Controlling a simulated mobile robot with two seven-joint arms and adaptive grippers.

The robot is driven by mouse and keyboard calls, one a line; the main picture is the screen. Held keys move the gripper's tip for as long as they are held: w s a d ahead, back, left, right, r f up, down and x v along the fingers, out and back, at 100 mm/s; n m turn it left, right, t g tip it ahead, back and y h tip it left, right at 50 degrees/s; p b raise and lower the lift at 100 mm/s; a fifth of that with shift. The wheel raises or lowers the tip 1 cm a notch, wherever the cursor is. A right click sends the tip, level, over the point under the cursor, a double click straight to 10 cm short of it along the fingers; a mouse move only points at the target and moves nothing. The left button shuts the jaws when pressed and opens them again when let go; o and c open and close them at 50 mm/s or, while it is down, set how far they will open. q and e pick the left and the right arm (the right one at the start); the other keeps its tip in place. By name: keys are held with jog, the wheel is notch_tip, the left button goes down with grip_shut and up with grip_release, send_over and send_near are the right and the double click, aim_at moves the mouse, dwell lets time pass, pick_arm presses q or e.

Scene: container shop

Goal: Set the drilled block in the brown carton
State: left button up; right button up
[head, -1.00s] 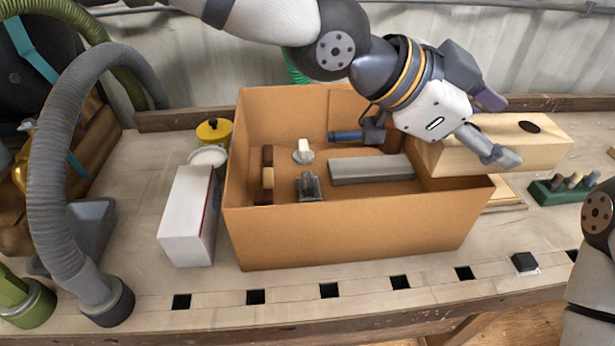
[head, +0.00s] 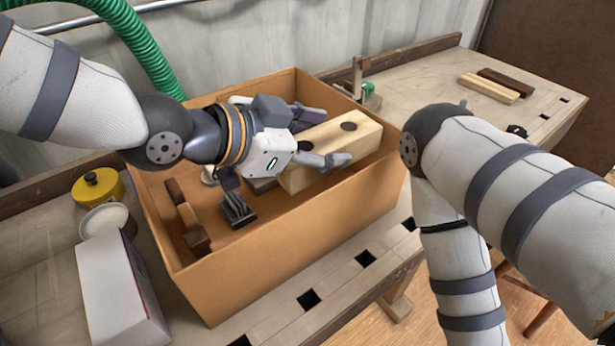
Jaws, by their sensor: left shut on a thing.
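The drilled block (head: 362,134) is a pale wooden beam with dark round holes in its top. My left gripper (head: 326,138) is shut on it, with one finger on each side. The block lies within the opening of the brown carton (head: 290,265), toward its right end. I cannot tell whether it touches the carton floor. The carton stands open on the workbench. My right arm comes in from the right, outside the carton, and its gripper is out of view.
In the carton are a dark-and-tan wooden tool (head: 187,215) and a small dark block-like item (head: 237,210). A white box (head: 120,290), a pale round tub (head: 104,218) and a yellow-lidded tin (head: 97,187) stand left. Wood strips (head: 488,88) lie on the otherwise fairly clear far bench.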

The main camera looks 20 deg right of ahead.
aim_at(282, 180)
pick_arm(q)
jog(key=shift+a+f+b, duration=0.1)
jog(key=shift+f+b, duration=0.2)
jog(key=shift+f, duration=3.85)
jog(key=o, duration=1.7)
pick_arm(e)
jog(key=shift+s+f, duration=0.45)
pick_arm(q)
jog(key=shift+o, duration=0.2)
jog(key=shift+r, duration=0.25)
jog(key=v, duration=0.4)
jog(key=p+v, duration=0.1)
jog(key=v, duration=0.2)
jog(key=shift+s+a+r, duration=0.1)
jog(key=shift+a+r, duration=0.1)
jog(key=shift+r, duration=0.3)
pick_arm(e)
jog(key=shift+w+r, duration=0.55)
